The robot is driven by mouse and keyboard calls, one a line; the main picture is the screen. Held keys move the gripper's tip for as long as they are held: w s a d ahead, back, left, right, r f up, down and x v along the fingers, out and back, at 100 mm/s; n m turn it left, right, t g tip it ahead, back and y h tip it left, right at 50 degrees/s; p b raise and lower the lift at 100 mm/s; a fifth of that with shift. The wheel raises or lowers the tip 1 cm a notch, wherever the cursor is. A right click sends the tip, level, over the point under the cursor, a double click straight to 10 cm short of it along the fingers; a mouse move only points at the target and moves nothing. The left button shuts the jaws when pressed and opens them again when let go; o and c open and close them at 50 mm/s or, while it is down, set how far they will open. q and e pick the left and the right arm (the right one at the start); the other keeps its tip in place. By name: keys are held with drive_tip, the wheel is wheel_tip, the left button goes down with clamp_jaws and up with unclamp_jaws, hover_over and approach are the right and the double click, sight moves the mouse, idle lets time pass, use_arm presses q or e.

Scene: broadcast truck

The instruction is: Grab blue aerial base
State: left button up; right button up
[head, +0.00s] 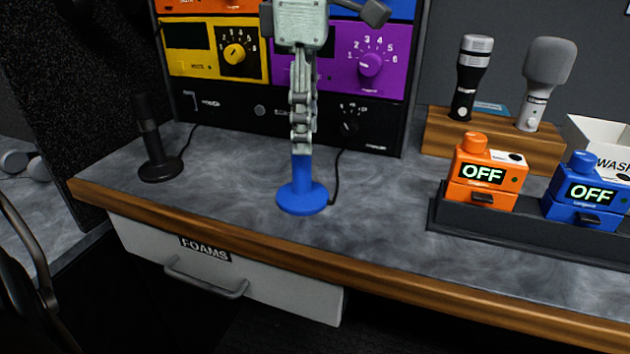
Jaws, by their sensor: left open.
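The blue aerial base (302,197) stands upright on the grey worktop, a round foot with a short post and a dark cable running behind it. My left gripper (301,146) comes down from above, pointing down, with its fingertips at the top of the blue post. I see it edge-on, with one finger hiding the other. It is open, and I cannot tell whether the fingers are around the post or touching it. My right gripper is not in view.
A black aerial base (160,165) stands to the left. Behind is a rack with a yellow panel (212,50) and a purple panel (375,60). On the right are a dark tray (470,222) with orange and blue OFF boxes, and a wooden microphone stand (435,135).

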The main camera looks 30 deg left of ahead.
sight(303, 163)
use_arm(q)
drive_tip(key=f, duration=0.6)
drive_tip(key=shift+a+f, duration=0.2)
drive_tip(key=shift+a, duration=0.05)
drive_tip(key=shift+c, duration=0.3)
clamp_jaws()
